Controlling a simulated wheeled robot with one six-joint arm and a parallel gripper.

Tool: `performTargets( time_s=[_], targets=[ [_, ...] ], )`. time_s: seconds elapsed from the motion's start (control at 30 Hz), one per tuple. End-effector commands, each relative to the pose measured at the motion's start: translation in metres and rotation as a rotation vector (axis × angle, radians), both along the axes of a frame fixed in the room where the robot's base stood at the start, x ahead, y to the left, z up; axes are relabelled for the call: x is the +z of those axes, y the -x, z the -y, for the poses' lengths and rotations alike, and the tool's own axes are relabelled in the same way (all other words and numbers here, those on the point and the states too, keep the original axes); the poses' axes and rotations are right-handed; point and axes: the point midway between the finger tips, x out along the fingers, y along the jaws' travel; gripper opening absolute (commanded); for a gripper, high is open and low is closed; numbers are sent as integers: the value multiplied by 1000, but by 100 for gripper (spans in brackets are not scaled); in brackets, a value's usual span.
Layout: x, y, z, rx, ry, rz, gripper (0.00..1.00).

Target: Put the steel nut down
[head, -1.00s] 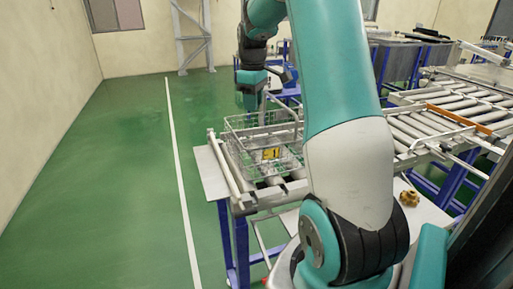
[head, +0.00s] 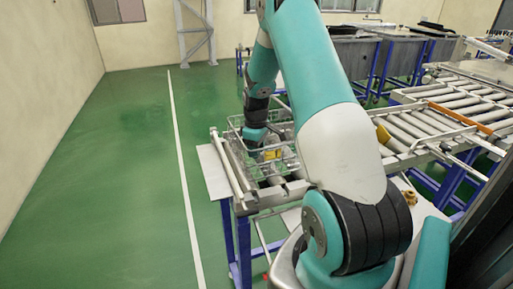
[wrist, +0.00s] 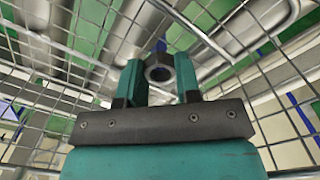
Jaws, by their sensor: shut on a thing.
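My gripper (wrist: 160,75) is shut on the steel nut (wrist: 159,73), a grey ring between the teal fingertips in the wrist view. The wire basket (wrist: 35,90) surrounds the gripper in that view, with its mesh on both sides. Rollers and patches of green floor show beyond the nut. In the head view the wire basket (head: 290,160) sits on the roller table, and my arm reaches down into it from above. The nut is hidden in the head view. I cannot tell whether the nut touches the basket floor.
A yellow item (head: 272,154) shows at the basket. A brass-coloured part (head: 410,198) lies on the table to the right, partly behind my arm. A roller conveyor (head: 440,120) with an orange bar stands at the right. Open green floor (head: 110,180) lies at the left.

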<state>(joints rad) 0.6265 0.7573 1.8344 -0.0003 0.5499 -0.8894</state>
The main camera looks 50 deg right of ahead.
Motion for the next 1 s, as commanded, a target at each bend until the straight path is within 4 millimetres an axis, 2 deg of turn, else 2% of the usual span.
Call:
performTargets(
  time_s=[0.23,0.27,0.33,0.37,0.6,0.73,0.87,1.0],
  targets=[
    [-3,0,0,0,0,0,7],
    [-2,0,0,0,1,0,38],
    [-2,0,0,0,0,0,54],
    [-2,0,0,0,0,0,56],
    [-1,0,0,0,0,0,56],
    [6,-1,1,0,2,4,56],
    [27,-1,1,0,4,6,56],
    [59,-1,1,0,5,7,56]
  ],
)
